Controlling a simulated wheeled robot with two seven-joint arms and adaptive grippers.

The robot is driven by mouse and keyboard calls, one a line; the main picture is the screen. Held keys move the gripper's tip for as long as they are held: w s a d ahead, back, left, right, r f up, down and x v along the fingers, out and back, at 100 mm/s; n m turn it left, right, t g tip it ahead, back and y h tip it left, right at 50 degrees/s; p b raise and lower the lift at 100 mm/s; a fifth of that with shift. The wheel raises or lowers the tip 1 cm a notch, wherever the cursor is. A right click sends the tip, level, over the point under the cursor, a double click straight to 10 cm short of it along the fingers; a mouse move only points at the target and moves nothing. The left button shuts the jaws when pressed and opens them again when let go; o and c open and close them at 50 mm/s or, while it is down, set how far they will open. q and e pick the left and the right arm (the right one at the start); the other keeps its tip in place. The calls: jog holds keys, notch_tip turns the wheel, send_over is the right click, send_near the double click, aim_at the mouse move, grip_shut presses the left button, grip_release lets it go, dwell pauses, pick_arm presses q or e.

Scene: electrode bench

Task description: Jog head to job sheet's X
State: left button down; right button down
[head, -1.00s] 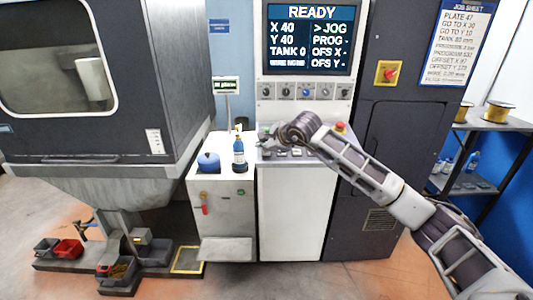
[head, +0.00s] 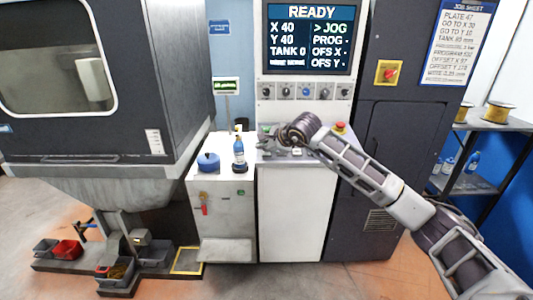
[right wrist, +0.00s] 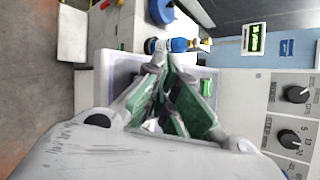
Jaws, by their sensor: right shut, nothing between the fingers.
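The machine's screen (head: 308,38) reads READY, X 40, Y 40, TANK 0, with the marker on JOG; PROG, OFS X and OFS Y show dashes. The job sheet (head: 459,42) hangs at the upper right; its small print seems to say GO TO X 30. My right gripper (head: 264,143) is over the left part of the console's key ledge (head: 325,153), partly hidden by its own wrist. In the right wrist view the right gripper (right wrist: 162,66) is shut and empty, with a small green key (right wrist: 206,87) beside the fingers. My left gripper is out of view.
A row of knobs (head: 306,91) sits under the screen. A red stop button (head: 340,127) is right of my wrist. A blue bottle (head: 239,155) and a blue round object (head: 208,161) stand on the white cabinet to the left. A red switch (head: 389,73) is on the dark cabinet.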

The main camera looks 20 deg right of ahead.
jog(key=shift+f, duration=0.15)
dwell(0.7)
jog(key=shift+s+r, duration=0.15)
jog(key=shift+r, duration=0.6)
jog(key=shift+r, duration=0.15)
jog(key=r+p, duration=0.1)
jog(key=r, duration=0.1)
jog(key=s+r+p, duration=0.1)
jog(key=r, duration=0.1)
jog(key=shift+a+r, duration=0.2)
jog(key=shift+r, duration=0.15)
dwell(0.7)
